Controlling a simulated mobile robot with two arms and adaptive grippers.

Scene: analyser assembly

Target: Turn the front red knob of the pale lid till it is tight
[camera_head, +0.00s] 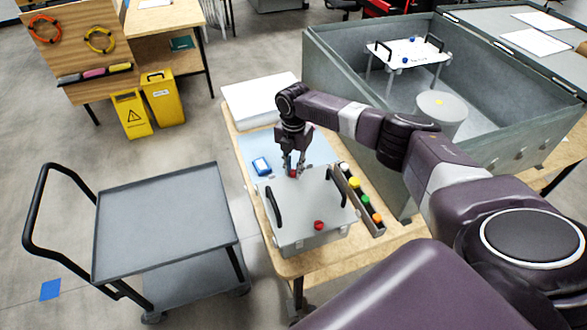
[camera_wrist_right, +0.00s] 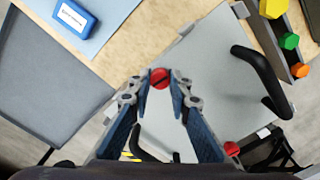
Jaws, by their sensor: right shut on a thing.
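The pale lid (camera_head: 298,205) is a grey-white plate with two black handles and two red knobs, on a box on the wooden table. My right gripper (camera_head: 293,165) points down at the far edge of the lid, shut on the red knob (camera_head: 293,174) there. In the right wrist view this knob (camera_wrist_right: 160,78), with a dark slot, sits between the fingertips (camera_wrist_right: 162,88). The other red knob (camera_head: 318,225) is at the lid's near edge, untouched; it also shows in the wrist view (camera_wrist_right: 231,148). My left gripper is not in view.
A tray of coloured knobs (camera_head: 362,200) lies right of the lid. A blue box (camera_head: 261,166) lies on a light blue mat (camera_head: 253,147) behind it. A grey trolley (camera_head: 165,215) stands left; a large grey tank (camera_head: 330,75) stands at the back right.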

